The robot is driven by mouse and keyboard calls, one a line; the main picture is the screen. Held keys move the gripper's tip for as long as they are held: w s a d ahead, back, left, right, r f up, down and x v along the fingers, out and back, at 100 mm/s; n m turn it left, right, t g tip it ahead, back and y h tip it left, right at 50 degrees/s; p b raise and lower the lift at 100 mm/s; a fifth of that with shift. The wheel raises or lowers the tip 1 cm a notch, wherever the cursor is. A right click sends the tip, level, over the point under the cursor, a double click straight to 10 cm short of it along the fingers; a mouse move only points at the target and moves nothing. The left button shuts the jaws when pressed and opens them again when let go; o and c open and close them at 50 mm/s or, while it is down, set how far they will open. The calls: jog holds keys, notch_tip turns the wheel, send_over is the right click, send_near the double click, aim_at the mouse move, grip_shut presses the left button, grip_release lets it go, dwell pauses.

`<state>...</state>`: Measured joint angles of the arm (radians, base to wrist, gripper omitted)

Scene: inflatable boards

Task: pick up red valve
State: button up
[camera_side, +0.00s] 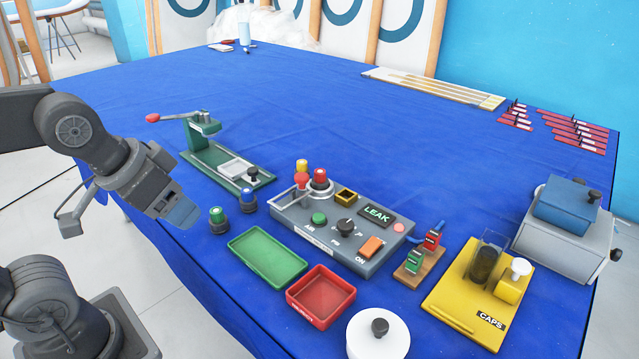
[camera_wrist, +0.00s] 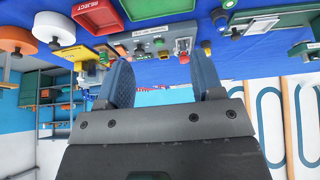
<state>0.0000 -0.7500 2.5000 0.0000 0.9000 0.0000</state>
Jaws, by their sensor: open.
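The red valve (camera_side: 320,176) has a red cap and dark body. It stands upright in a round metal seat on the grey leak-test box (camera_side: 285,208), and red also shows at that box in the wrist view (camera_wrist: 183,44). A red ball knob (camera_side: 302,182) is just left of it. My gripper (camera_side: 184,213) is left of the box, above the table's front-left edge and well apart from the valve. In the wrist view its two blue fingers (camera_wrist: 164,84) are spread with nothing between them.
Green (camera_side: 218,222) and blue (camera_side: 248,203) valves stand between my gripper and the box. A yellow-topped valve (camera_side: 302,166) is close behind the red one. A green tray (camera_side: 268,258) and red tray (camera_side: 321,297) lie in front. A green press (camera_side: 215,165) stands behind-left.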

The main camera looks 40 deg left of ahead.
jog(key=c, duration=0.4)
jog(key=shift+o, duration=0.2)
